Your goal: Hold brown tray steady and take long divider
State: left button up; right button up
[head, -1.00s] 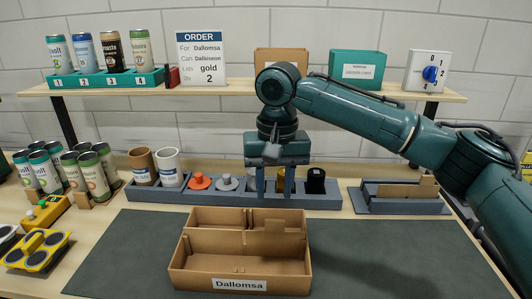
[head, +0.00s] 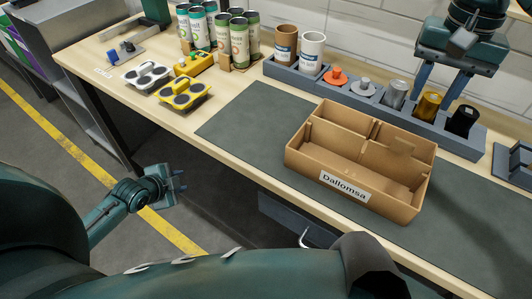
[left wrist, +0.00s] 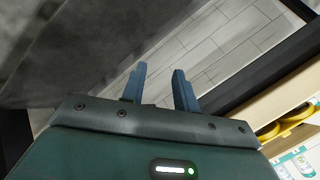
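The brown tray (head: 300,160), labelled "Dallomsa", sits on the dark mat in the head view. Inside it, a long divider (head: 340,140) runs lengthwise, with a short cross piece and a notched brown piece (head: 402,146) near it. My left gripper (head: 181,181) is low at the left, below and apart from the table edge. In the left wrist view its two fingers (left wrist: 159,85) are apart with nothing between them.
A grey rack (head: 340,95) of cups and coloured cylinders stands behind the tray. Several cans (head: 238,42) and yellow holders (head: 183,94) are at the left. Another grey holder (head: 512,172) is cut off at the right edge. The mat left of the tray is clear.

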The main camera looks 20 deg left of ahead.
pick_arm(q)
jog(key=w+a+r+m+y, duration=0.2)
jog(key=w+a+r+m, duration=0.15)
jog(key=a+r, duration=0.55)
jog(key=w+a+r+m+y, duration=0.15)
jog(key=w+a+r, duration=0.35)
jog(key=a, duration=0.7)
jog(key=d+r+m+t, duration=0.1)
jog(key=d+m, duration=0.4)
jog(key=d, duration=0.3)
jog(key=w+d+r+m+t, duration=0.1)
jog(key=d+r+m+t, duration=0.1)
jog(key=d+m, duration=0.3)
jog(key=d+r+m+t+h, duration=0.1)
jog(key=d+m, duration=0.4)
jog(key=d, duration=0.6)
jog(key=shift+w+d+r+t, duration=0.2)
jog(key=shift+w+r+t, duration=0.05)
jog(key=shift+r+t, duration=0.4)
jog(key=s+d+r+m+t+h, duration=0.1)
jog(key=s+d+r+m+h, duration=0.2)
jog(key=d, duration=0.7)
jog(key=s+d+r+m+h, duration=0.25)
jog(key=s+d, duration=0.25)
jog(key=d, duration=0.4)
jog(key=m+g, duration=0.1)
jog(key=g, duration=0.1)
send_near(296, 135)
jog(key=x, duration=1)
jog(key=shift+c, duration=0.4)
